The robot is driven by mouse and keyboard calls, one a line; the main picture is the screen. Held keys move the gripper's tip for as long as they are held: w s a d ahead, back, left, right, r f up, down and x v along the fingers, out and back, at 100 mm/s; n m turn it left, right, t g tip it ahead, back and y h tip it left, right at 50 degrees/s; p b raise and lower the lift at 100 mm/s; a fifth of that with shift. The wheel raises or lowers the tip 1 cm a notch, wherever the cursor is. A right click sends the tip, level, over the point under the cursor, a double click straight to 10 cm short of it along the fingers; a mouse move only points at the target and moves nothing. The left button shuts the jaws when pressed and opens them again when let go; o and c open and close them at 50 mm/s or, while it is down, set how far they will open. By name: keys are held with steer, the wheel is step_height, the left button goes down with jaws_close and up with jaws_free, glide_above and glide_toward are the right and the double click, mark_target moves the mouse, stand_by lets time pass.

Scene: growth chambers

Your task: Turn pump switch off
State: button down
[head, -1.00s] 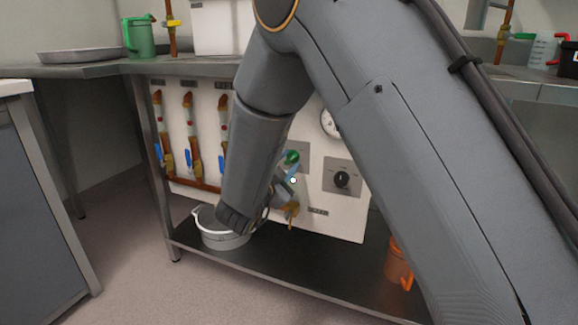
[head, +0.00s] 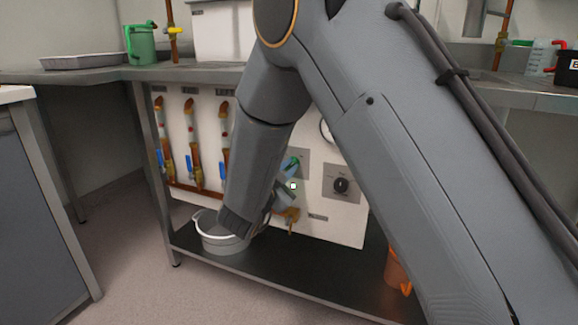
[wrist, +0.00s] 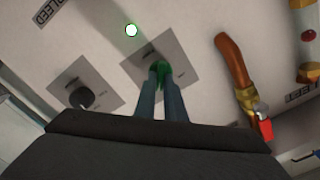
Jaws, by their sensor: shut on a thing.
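The pump switch is a green knob (wrist: 163,74) on a grey plate (wrist: 180,66) on the white panel. In the wrist view my gripper (wrist: 158,80) has its two blue-grey fingers closed on the knob, one on each side. The fingers hide part of it. In the head view the green knob (head: 293,160) shows just past the fingers, and my forearm hides part of the panel to its left. A lamp with a green rim and bright white centre (wrist: 131,30) is lit near the switch plate. I cannot read the plate's markings.
A black dial (head: 341,185) sits on its own plate right of the switch. A brass tap (head: 291,215) juts out below it. Blue-handled valves (head: 196,172) line the left. A grey pot (head: 212,238) and an orange container (head: 397,270) stand on the lower shelf.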

steer(key=n+p, duration=0.2)
steer(key=p, duration=0.1)
steer(key=n+p, duration=0.1)
steer(key=p, duration=0.2)
steer(key=shift+r+n, duration=0.2)
steer(key=shift+n, duration=0.2)
steer(key=shift+w+a+f+n+p, duration=0.1)
steer(key=shift+a+n+p, duration=0.05)
steer(key=shift+n+p, duration=2)
steer(key=shift+s+a+f+n+p, duration=0.1)
steer(key=shift+n+p, duration=1.9)
steer(key=shift+n, duration=0.3)
steer(key=shift+w+a+f+n+p, duration=0.1)
steer(key=shift+a+n+p, duration=0.05)
steer(key=shift+n+p, duration=2)
steer(key=c, duration=1.8)
jaws_free()
steer(key=shift+c, duration=0.2)
